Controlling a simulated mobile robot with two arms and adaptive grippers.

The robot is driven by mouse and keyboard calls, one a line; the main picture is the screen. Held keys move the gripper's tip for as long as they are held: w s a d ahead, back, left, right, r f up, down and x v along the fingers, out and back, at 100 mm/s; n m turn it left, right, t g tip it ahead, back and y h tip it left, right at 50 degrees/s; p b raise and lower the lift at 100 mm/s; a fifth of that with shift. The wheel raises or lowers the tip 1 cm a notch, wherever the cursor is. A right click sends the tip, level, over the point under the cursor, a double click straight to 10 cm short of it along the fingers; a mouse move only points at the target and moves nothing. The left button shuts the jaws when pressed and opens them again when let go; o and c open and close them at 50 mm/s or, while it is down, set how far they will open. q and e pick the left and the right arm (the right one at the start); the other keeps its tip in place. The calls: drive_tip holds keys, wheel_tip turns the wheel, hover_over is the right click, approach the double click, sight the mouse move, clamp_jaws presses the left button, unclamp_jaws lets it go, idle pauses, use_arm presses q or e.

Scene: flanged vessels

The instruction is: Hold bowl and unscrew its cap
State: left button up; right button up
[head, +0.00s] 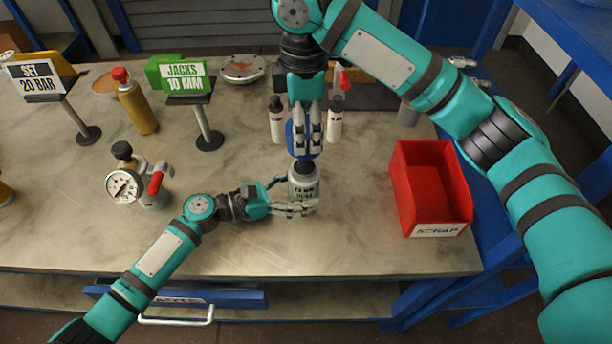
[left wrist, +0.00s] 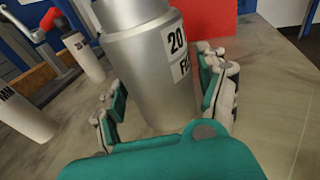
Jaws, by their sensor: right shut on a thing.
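The bowl (head: 304,187) is a grey metal cylinder with a white label, standing upright on the table near the middle of the head view. It fills the centre of the left wrist view (left wrist: 155,75). Its blue cap (head: 292,138) is above it, partly hidden by my right gripper (head: 304,140), which comes down from above and is shut on the cap. I cannot tell whether the cap still touches the bowl. My left gripper (head: 292,200) is low at the bowl, with its fingers (left wrist: 165,95) apart on either side of it; they look open, close to the wall.
A red scrap bin (head: 442,218) stands to the right. White bottles (head: 277,125) (head: 335,122) stand behind the bowl. A gauge with a red lever (head: 125,186), a yellow bottle (head: 138,108) and two sign stands (head: 208,138) (head: 85,132) are to the left. The front table is clear.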

use_arm(q)
drive_tip(key=shift+o, duration=1)
drive_tip(key=v, duration=1.2)
